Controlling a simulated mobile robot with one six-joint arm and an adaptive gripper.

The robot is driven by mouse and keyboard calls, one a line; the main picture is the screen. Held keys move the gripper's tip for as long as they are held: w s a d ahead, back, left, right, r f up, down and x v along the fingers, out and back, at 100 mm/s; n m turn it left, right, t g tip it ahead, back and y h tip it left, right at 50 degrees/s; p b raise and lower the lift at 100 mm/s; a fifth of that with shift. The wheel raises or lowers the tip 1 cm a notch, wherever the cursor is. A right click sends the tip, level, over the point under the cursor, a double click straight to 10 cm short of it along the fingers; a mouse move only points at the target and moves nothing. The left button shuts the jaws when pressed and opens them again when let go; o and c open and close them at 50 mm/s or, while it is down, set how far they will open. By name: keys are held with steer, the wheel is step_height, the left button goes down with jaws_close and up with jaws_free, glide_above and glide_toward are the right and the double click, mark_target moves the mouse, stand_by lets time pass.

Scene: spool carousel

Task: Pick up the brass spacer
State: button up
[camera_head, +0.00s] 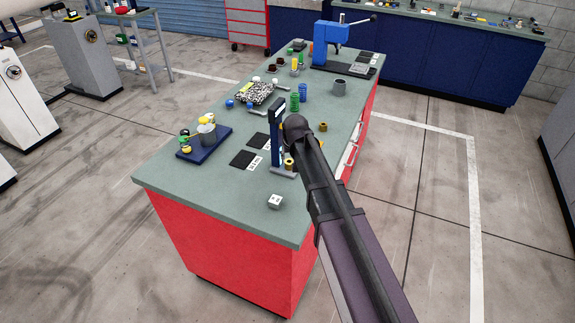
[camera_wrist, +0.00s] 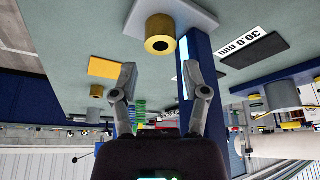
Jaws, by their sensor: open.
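A brass spacer (camera_wrist: 159,34), a short yellow ring with a dark bore, sits on the pale base plate of a blue post stand (camera_wrist: 198,50) in the wrist view. In the head view a brass ring (camera_head: 289,165) shows at the foot of the blue stand (camera_head: 277,135), partly beside my arm. A second brass-coloured piece (camera_head: 323,127) stands farther back on the bench, and a small one (camera_wrist: 96,91) shows in the wrist view. My gripper (camera_wrist: 158,72) is open and empty, its fingers apart from the spacer. In the head view my arm hides the gripper.
The blue post stands close to one finger. Black label cards (camera_head: 244,159) lie left of the stand, and a blue tray (camera_head: 183,154) holds a grey cup. A white die-like cube (camera_head: 275,201) lies near the front edge. The bench front (camera_head: 215,195) is largely clear.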

mark_target(289, 161)
steer(key=shift+b+x, duration=2.3)
steer(key=shift+x, duration=0.3)
jaws_close()
steer(key=shift+r, duration=0.2)
